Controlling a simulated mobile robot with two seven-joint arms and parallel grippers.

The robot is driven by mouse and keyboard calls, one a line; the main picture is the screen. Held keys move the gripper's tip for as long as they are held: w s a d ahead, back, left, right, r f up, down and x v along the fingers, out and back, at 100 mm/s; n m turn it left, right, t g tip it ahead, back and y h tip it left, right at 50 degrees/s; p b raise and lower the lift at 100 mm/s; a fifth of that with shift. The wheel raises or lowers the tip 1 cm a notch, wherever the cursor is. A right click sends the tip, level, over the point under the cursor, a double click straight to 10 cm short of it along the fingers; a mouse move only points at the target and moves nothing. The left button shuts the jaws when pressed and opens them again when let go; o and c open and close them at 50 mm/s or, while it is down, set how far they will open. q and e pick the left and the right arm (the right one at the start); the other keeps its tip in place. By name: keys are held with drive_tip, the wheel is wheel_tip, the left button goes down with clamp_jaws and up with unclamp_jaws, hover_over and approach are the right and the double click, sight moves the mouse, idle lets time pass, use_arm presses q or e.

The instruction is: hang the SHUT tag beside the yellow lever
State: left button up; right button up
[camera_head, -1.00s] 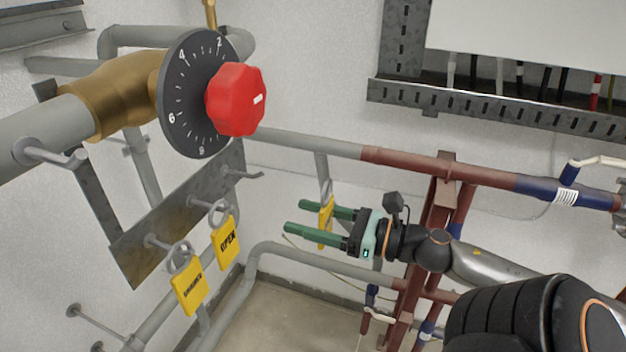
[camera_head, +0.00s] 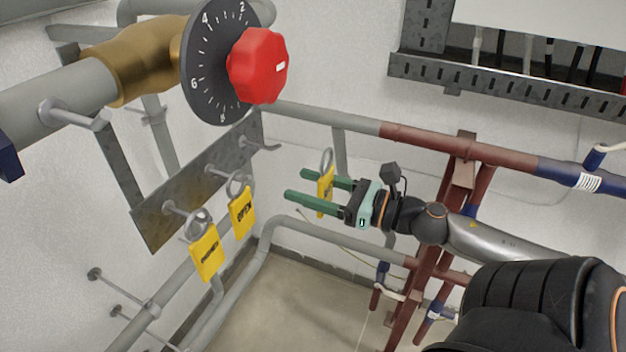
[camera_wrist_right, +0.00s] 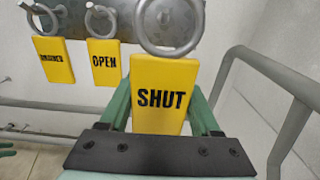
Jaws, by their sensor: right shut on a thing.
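The yellow SHUT tag (camera_wrist_right: 158,96) with its metal ring (camera_wrist_right: 170,22) is held upright between the green fingers of my right gripper (camera_wrist_right: 162,92), its lettering facing the wrist camera. In the head view, my right gripper (camera_head: 296,184) is shut on this tag (camera_head: 325,191), edge-on and partly hidden by a finger, in front of the wall and apart from the peg plate. No yellow lever shows in either view.
A grey plate (camera_head: 160,215) with pegs holds an OPEN tag (camera_head: 242,212) and another yellow tag (camera_head: 205,253). One peg (camera_head: 262,147) at its right end is bare. A red knob (camera_head: 257,66) with a dark dial stands above. Pipes (camera_head: 335,255) run behind my right gripper.

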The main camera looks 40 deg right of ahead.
drive_tip(key=shift+b+x, duration=0.5)
drive_tip(key=shift+x, duration=2.45)
drive_tip(key=shift+b+x, duration=0.6)
drive_tip(key=shift+x, duration=0.55)
drive_tip(key=shift+w+a, duration=0.1)
drive_tip(key=shift+w, duration=0.05)
drive_tip(key=shift+b+x, duration=0.8)
drive_tip(key=shift+x, duration=0.15)
drive_tip(key=shift+w+a+r, duration=0.1)
drive_tip(key=shift+w+a, duration=0.05)
drive_tip(key=shift+w, duration=0.15)
